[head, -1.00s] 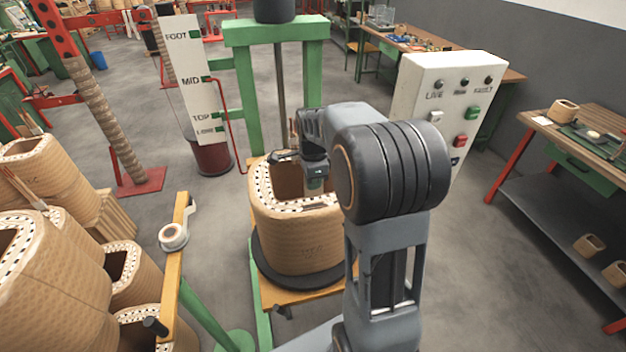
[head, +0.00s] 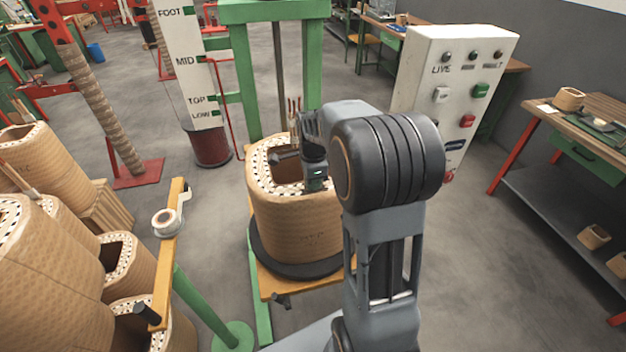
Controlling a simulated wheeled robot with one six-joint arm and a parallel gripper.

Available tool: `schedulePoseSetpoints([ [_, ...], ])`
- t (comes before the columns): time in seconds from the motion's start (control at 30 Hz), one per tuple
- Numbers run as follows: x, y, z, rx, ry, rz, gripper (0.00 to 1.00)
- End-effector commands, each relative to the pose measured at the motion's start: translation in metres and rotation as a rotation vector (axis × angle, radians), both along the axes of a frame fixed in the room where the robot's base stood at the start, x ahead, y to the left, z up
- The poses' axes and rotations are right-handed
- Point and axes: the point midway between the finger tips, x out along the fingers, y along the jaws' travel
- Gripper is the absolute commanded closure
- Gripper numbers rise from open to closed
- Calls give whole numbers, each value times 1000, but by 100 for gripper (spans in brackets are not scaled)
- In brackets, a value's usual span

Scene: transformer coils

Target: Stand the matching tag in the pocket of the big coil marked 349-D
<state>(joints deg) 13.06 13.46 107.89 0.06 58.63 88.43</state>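A big tan coil (head: 285,230) stands on a dark round plate on the lift in the middle of the head view. Faint writing on its front wall is too small to read. Its top rim has a ring of dark and white slots around a dark opening. My gripper (head: 314,188) is over the coil's right part, at the rim, pointing down. My own arm hides its right side. Whether its fingers are open or hold a tag does not show. No tag can be made out in the view.
A yellow bar with a tape roll (head: 166,222) stands at left, near several other coils (head: 60,265). A white control box (head: 455,90) stands behind my arm at right. A green lift frame (head: 250,80) and a marked white scale (head: 186,70) rise behind the coil. A workbench (head: 590,130) is at far right.

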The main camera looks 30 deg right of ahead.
Motion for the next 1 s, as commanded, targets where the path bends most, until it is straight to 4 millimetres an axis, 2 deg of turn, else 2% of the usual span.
schedulePoseSetpoints([
  [0.37, 0, 0, -4, 0, 0, 0, 100],
  [0.7, 0, 0, -4, 0, 0, 0, 67],
  [1.0, 0, 0, 0, 0, -1, 0, 67],
])
